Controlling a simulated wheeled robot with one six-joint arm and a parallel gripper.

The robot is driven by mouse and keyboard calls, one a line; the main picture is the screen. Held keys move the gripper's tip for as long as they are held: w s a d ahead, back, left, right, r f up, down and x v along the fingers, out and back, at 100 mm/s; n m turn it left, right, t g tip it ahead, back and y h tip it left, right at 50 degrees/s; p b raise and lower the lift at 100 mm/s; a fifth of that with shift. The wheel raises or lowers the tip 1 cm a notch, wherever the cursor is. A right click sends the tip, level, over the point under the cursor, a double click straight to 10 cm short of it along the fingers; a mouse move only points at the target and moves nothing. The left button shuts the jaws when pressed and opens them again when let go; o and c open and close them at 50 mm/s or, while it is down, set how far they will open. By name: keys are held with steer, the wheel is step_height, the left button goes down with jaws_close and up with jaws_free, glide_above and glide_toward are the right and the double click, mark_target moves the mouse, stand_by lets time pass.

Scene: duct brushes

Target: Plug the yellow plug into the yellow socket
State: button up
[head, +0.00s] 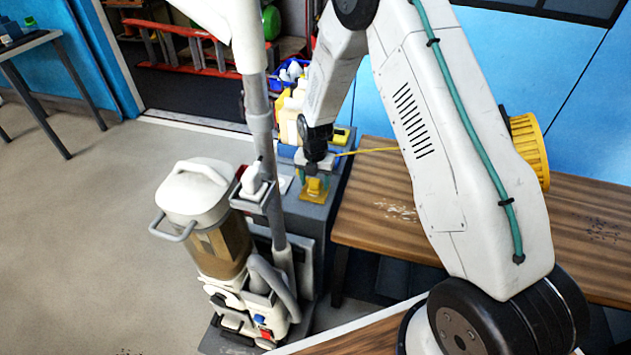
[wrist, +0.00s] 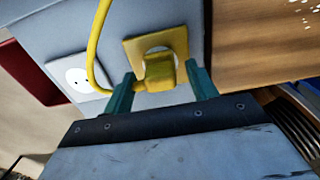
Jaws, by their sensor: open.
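The yellow plug (wrist: 160,74) is at the yellow socket (wrist: 179,37) in the wrist view, in front of its round pale face and covering the lower part of it. I cannot tell how deep the plug sits. Its yellow cord (wrist: 93,45) loops up from the plug's left side. My gripper (wrist: 161,72) is open, with one teal finger on each side of the plug and visible gaps. In the head view my gripper (head: 314,184) points down over the yellow socket (head: 315,198) on the grey box; the plug (head: 314,186) shows between the fingers.
A white socket (wrist: 78,81) sits left of the yellow one. A grey vacuum-like machine with a hose (head: 262,120) stands close left of the grey box (head: 318,222). A wooden bench (head: 375,225) is at the right. Bottles (head: 291,105) stand behind in a blue bin.

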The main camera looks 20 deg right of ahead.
step_height(320, 180, up, 7)
steer(key=shift+r, duration=0.2)
stand_by(0.6)
steer(key=shift+s+m, duration=0.1)
steer(key=shift+m, duration=0.4)
steer(key=s+d+r+m, duration=0.1)
steer(key=s+r+m, duration=1.3)
steer(key=s, duration=0.5)
steer(key=s+d+r+m+t, duration=0.1)
steer(key=s+d+r+m, duration=0.1)
steer(key=s+r+m, duration=1.1)
steer(key=shift+s+d+r+m, duration=0.15)
steer(key=shift+s+r+m, duration=0.25)
steer(key=shift+s+r, duration=2.25)
